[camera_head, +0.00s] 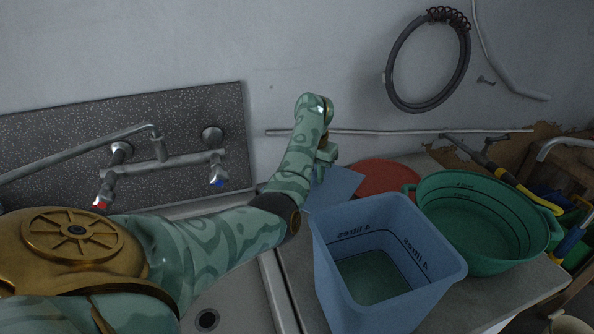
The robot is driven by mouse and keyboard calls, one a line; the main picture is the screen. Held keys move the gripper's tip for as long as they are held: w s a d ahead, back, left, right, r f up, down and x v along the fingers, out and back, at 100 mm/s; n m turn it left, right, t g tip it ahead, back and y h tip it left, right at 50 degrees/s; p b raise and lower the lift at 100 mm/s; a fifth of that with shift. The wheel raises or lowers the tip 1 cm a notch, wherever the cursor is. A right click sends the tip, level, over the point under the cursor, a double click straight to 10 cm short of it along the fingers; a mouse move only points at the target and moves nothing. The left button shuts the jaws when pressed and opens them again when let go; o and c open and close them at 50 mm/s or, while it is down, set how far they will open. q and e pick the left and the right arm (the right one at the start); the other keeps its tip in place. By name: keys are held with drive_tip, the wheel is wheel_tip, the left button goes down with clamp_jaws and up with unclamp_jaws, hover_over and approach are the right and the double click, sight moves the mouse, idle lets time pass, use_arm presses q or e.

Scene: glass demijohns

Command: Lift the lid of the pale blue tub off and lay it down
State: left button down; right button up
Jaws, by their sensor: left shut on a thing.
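The pale blue tub (373,302) stands open on the counter, marked "4 litres" inside, with a greenish patch showing at its bottom. Its flat pale blue lid (340,188) is off the tub, behind its left back corner and partly hidden by my arm and the tub. My left gripper (325,165) is at the lid's far edge, shut on it; the fingertips are small and partly hidden. I cannot tell whether the lid touches the counter. My right gripper is not in view.
A green basin (483,221) stands right of the tub, close to it. A flat red round thing (385,177) lies behind the tub. A sink (233,296) with a wall tap (160,158) is at the left. A hose coil (389,65) hangs on the wall. Bare counter shows at the front right.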

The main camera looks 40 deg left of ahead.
use_arm(q)
drive_tip(key=shift+s+a+f+n+b, duration=0.15)
drive_tip(key=shift+a+f+n, duration=0.1)
drive_tip(key=shift+f, duration=0.2)
drive_tip(key=shift+s+a+f+n+b, duration=0.15)
drive_tip(key=shift+f+n, duration=0.1)
drive_tip(key=shift+f, duration=0.15)
wheel_tip(320, 180, down, 7)
drive_tip(key=b, duration=0.5)
drive_tip(key=shift+r+b, duration=0.15)
drive_tip(key=shift+b, duration=0.25)
drive_tip(key=shift+r, duration=0.1)
drive_tip(key=shift+d, duration=0.1)
drive_tip(key=shift+f+b, duration=0.35)
drive_tip(key=shift+f, duration=0.65)
drive_tip(key=c, duration=1.3)
unclamp_jaws()
drive_tip(key=shift+o, duration=0.2)
drive_tip(key=shift+r, duration=0.1)
